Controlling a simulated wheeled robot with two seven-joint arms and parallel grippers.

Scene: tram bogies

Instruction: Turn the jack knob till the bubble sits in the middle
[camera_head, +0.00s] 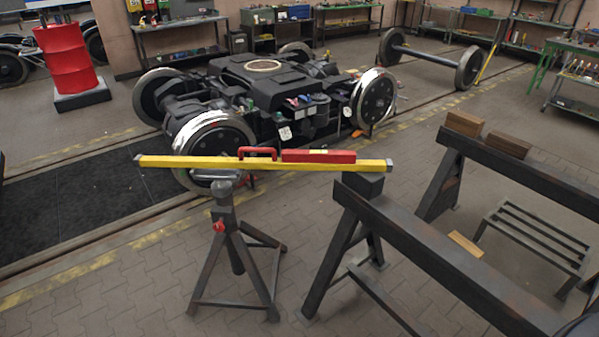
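A jack stand (229,246) with splayed legs stands on the floor left of centre. Its small red knob (219,226) sits on the left side of the post, below the head. A long yellow bar (215,163) lies across the jack head at left and a dark block (363,184) on the near trestle at right. On the bar are a red handle (258,151) and a red level housing (340,156). A small yellow-green vial (319,151) shows on the housing's top; the bubble is too small to make out. Neither gripper is in view.
The near trestle (440,262) and far trestle (530,170) fill the right side, with a low slatted step (535,240) and a wooden block (466,244) there. The bogie (265,85) stands behind the bar. Paved floor left of the jack is clear.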

